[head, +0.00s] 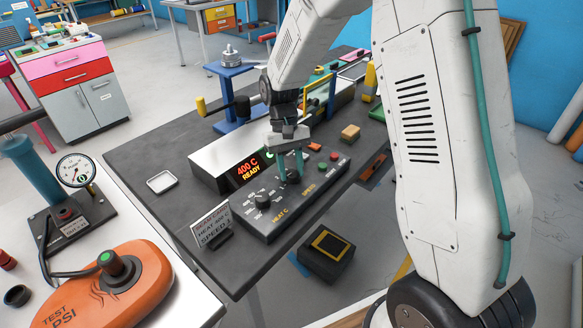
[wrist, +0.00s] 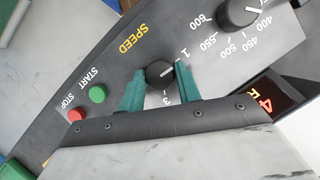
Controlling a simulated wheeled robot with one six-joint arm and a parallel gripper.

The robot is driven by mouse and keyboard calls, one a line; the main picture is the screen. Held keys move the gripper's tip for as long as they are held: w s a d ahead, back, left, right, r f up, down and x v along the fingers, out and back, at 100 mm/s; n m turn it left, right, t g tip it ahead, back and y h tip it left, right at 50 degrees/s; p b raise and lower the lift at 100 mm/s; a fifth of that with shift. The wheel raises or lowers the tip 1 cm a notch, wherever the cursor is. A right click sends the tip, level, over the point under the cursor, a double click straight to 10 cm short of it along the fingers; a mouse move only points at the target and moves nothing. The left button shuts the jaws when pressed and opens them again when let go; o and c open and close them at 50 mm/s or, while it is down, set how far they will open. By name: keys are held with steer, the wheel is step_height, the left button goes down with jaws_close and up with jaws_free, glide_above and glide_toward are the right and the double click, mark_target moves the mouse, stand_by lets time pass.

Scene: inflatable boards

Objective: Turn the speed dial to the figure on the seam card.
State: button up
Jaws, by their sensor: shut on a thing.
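The speed dial (wrist: 160,74) is a black knob beside the yellow SPEED label. My gripper (wrist: 161,84) has its two teal fingers on either side of the knob, shut on it. The white pointer mark looks turned toward the figure 1; a 3 also shows, and the figures between are hidden by a finger. In the head view, my gripper (head: 291,171) reaches down onto the control panel (head: 285,221) and mostly hides the dial. The seam card (head: 211,227) stands upright at the panel's left end; it reads HEAT 400 C, but its speed figure is not legible.
The heat dial (head: 263,201) sits left of my gripper, near the display (head: 249,171) reading 400 C READY. Green start (wrist: 97,94) and red stop (wrist: 76,114) buttons lie on the dial's other side. A tan block (head: 350,132) and a small white tray (head: 162,181) rest on the bench.

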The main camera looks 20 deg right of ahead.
steer(key=shift+n, duration=0.7)
steer(key=o, duration=1)
steer(key=shift+c, duration=0.2)
steer(key=v, duration=0.7)
steer(key=shift+a+r, duration=0.15)
steer(key=shift+r, duration=0.25)
steer(key=shift+w, duration=0.1)
